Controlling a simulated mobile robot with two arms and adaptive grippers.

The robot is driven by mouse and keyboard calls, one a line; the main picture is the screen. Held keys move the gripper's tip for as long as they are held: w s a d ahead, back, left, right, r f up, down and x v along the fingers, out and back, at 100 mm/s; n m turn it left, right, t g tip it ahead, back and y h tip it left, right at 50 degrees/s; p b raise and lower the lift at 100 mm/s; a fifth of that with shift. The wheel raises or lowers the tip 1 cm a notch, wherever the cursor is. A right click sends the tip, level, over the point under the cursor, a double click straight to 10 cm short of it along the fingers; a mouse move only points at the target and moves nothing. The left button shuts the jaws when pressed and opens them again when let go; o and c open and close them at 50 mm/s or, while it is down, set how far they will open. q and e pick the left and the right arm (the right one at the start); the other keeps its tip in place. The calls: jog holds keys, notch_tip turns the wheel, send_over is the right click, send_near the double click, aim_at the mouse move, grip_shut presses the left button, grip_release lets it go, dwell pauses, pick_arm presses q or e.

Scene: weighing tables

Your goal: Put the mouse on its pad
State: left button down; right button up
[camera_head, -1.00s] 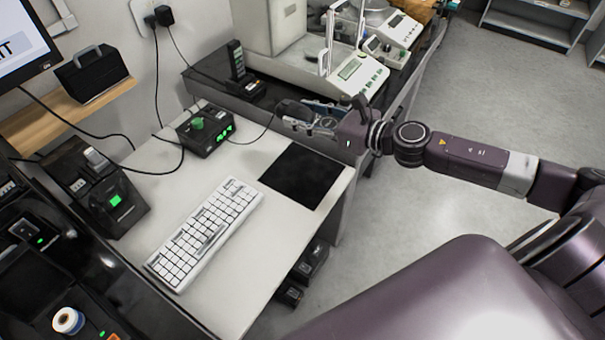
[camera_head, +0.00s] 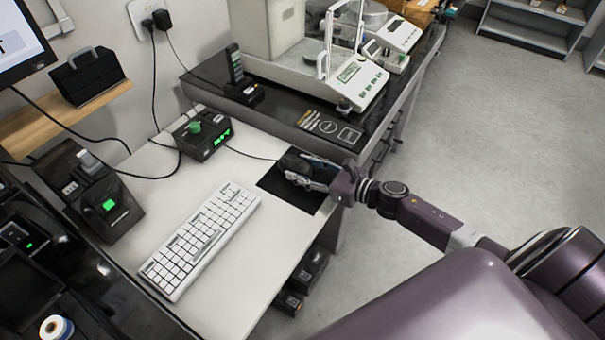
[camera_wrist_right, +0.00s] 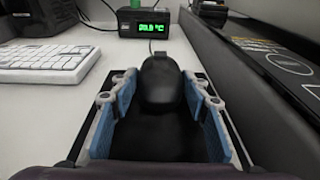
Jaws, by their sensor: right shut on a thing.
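The black mouse (camera_head: 294,163) is between the fingers of my right gripper (camera_head: 312,174), over the far part of the black pad (camera_head: 305,198). In the right wrist view the mouse (camera_wrist_right: 160,84) sits between the blue-lined fingers of the gripper (camera_wrist_right: 161,108), its cable running away from me. The pad (camera_wrist_right: 160,140) shows dark beneath it. Whether the mouse touches the pad or is slightly above it I cannot tell. The gripper is shut on the mouse. My left gripper is not in view.
A white keyboard (camera_head: 201,238) lies left of the pad on the white desk (camera_head: 240,290). A black box with a green display (camera_head: 203,138) stands behind. A raised dark table (camera_head: 290,115) with balances borders the desk at the back right.

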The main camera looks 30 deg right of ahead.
jog(key=shift+w+f, duration=0.1)
jog(key=shift+f, duration=0.8)
jog(key=shift+f, duration=0.15)
jog(key=o, duration=1.2)
jog(key=shift+r, duration=0.3)
jog(key=p+v, duration=0.1)
jog(key=v, duration=1.1)
jog(key=shift+f+p, duration=0.1)
jog(key=shift+p, duration=0.25)
